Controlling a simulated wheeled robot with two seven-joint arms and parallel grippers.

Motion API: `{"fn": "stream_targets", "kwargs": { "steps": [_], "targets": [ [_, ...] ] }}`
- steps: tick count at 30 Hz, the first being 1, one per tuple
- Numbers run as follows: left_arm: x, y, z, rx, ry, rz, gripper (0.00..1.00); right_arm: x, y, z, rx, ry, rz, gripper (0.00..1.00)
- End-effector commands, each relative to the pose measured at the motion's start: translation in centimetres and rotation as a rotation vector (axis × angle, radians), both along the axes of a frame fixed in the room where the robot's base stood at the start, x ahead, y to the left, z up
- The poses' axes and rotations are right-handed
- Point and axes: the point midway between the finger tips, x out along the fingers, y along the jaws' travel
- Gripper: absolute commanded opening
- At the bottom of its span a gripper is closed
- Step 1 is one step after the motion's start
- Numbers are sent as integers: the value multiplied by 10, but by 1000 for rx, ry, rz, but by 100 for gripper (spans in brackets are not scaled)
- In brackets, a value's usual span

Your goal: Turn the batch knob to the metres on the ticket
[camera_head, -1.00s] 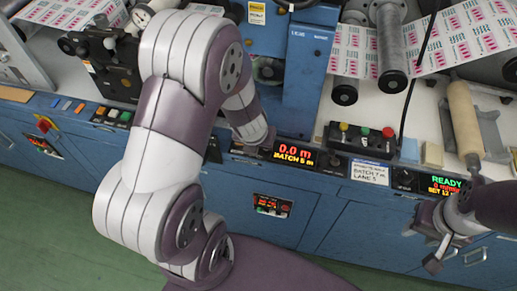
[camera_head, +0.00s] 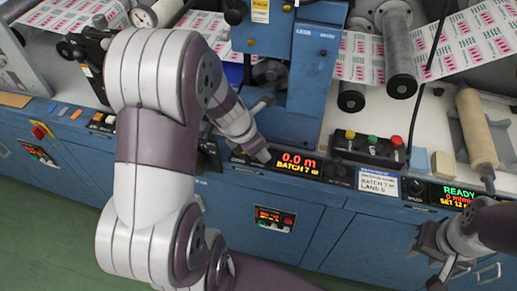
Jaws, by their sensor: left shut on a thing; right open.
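The batch display (camera_head: 298,163) on the blue front panel reads 0.0 m in red and BATCH 7 m in yellow. The white ticket (camera_head: 377,182) to its right reads BATCH 7 m, with a lane line below. My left gripper (camera_head: 260,156) is at the panel just left of the display, shut on the batch knob. The knob itself is hidden behind the gripper and wrist. My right gripper (camera_head: 442,270) is open and empty, low in front of the panel at the right.
A button box (camera_head: 368,147) with yellow, green and red buttons stands above the ticket. A second display (camera_head: 455,196) reading READY is at the right, near my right wrist. A wooden-coloured roller (camera_head: 477,128) and printed web (camera_head: 455,45) lie behind. Green floor is clear at lower left.

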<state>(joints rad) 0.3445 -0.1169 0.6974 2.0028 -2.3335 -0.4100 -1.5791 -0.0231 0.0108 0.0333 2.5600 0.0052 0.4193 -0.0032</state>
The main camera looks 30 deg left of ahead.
Motion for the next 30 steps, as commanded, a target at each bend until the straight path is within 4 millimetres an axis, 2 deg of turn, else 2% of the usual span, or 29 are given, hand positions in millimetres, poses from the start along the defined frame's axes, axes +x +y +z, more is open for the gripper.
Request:
{"fn": "stream_targets", "kwargs": {
  "steps": [18, 19, 21, 30],
  "targets": [
    [0, 0, -1, 0, 1, -42, 5, 0, 0, -1, 0, 0, 0, 43],
    [0, 0, -1, 0, 1, -42, 39, 0, 0, -1, 0, 0, 0, 43],
    [0, 0, -1, -1, 2, -41, 60, 0, 0, -1, 0, 0, 0, 43],
    [-1, 1, 3, 0, 0, -40, 60, 0, 0, 1, 0, 0, 0, 43]
  ]
}}
